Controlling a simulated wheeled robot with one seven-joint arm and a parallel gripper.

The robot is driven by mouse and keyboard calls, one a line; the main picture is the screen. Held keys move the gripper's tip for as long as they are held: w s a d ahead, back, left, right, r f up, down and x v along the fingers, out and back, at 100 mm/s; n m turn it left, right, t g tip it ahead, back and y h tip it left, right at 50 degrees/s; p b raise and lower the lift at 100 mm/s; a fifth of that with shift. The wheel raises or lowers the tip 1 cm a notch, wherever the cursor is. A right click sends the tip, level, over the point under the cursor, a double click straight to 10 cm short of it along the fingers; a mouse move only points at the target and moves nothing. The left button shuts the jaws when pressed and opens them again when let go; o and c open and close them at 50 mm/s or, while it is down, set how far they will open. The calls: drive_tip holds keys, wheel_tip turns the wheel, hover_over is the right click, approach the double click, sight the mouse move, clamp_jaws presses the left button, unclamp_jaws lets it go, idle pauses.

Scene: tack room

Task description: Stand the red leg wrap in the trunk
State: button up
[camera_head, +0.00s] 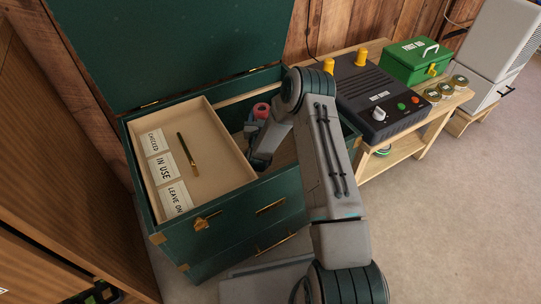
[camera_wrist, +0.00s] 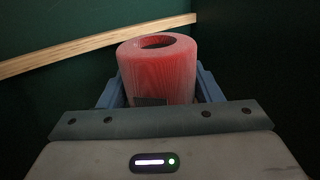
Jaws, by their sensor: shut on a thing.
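The red leg wrap (camera_wrist: 158,72) is a red roll with a hollow core. In the wrist view it is upright between the two blue-grey fingers of my gripper (camera_wrist: 160,92), which is shut on it. In the head view a small part of the wrap (camera_head: 261,110) shows inside the open green trunk (camera_head: 232,212), right of the tray, with my gripper (camera_head: 262,135) reaching down beside it. My arm hides much of the trunk's right side. The wrap's bottom is hidden, so I cannot tell whether it touches the trunk floor.
A beige tray (camera_head: 222,178) fills the trunk's left part, holding label cards (camera_head: 163,167) and a brass-and-dark tool (camera_head: 188,152). The trunk lid (camera_head: 170,45) stands open behind. A wooden bench (camera_head: 405,152) at right carries a dark device (camera_head: 378,92), a green first aid box (camera_head: 415,62) and several tins.

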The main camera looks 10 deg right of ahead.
wheel_tip(320, 180, down, 10)
drive_tip(key=b, duration=0.4)
drive_tip(key=shift+r, duration=0.35)
drive_tip(key=o, duration=1)
drive_tip(key=shift+s, duration=0.1)
drive_tip(key=p+v, duration=0.3)
drive_tip(key=v, duration=0.4)
drive_tip(key=shift+s+a, duration=0.1)
drive_tip(key=shift+s, duration=0.1)
